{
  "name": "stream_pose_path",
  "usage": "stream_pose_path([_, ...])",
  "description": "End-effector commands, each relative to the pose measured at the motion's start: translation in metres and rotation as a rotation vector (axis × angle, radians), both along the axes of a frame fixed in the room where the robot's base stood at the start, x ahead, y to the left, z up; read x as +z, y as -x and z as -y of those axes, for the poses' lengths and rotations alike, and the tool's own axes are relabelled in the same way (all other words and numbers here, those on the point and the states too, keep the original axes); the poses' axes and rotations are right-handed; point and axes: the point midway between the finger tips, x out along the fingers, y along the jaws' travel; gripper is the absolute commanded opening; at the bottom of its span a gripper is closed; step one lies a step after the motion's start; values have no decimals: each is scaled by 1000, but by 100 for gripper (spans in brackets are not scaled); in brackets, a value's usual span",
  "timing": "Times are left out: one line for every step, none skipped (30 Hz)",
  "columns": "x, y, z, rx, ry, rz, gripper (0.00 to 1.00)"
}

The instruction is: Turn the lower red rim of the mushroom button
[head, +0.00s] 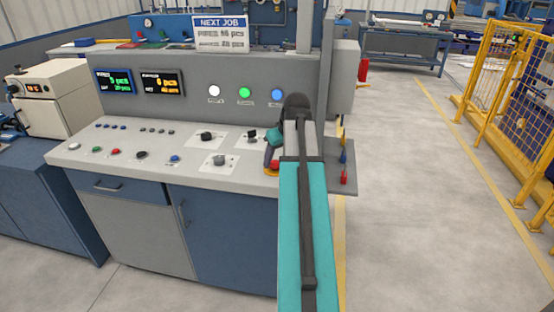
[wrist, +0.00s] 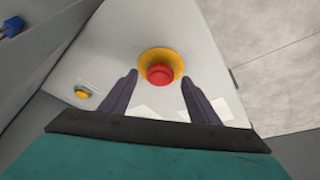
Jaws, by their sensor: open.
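The red mushroom button (wrist: 160,75) sits on a round yellow base (wrist: 146,57) on the pale panel, in the upper middle of the wrist view. My gripper (wrist: 158,80) is open, with one dark finger to the left of the button and one to the right. Both fingers look apart from it. In the head view the yellow base (head: 271,171) shows at the console's right end, and my arm hides most of the button there.
A small orange-yellow button (wrist: 83,93) lies left of my fingers in the wrist view. The grey console (head: 130,175) carries several small buttons and black knobs (head: 219,160). Red and blue levers (head: 344,168) stand right of my arm. Open floor lies further right.

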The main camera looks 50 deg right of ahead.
Motion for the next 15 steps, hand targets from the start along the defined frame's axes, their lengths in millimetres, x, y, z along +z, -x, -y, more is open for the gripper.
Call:
stream_pose_path([-4,-1,0,0,-1,-1,56])
stream_pose_path([-5,-2,0,0,-1,-1,56])
stream_pose_path([-7,-3,0,0,0,-1,56])
stream_pose_path([-8,-3,1,0,0,0,56])
stream_pose_path([-9,-4,1,0,0,0,56])
stream_pose_path([-9,-4,1,0,0,0,56])
stream_pose_path([-10,-4,1,0,0,0,56])
stream_pose_path([-10,-4,1,0,0,1,56])
stream_pose_path([-10,-4,1,0,0,1,56])
stream_pose_path([-11,-4,1,0,0,1,56])
stream_pose_path([-11,-4,1,0,0,1,56])
stream_pose_path([-11,-4,1,0,0,1,56])
stream_pose_path([-10,-4,1,0,0,1,56])
stream_pose_path([-11,-4,1,0,0,1,56])
stream_pose_path([-11,-4,1,0,0,1,56])
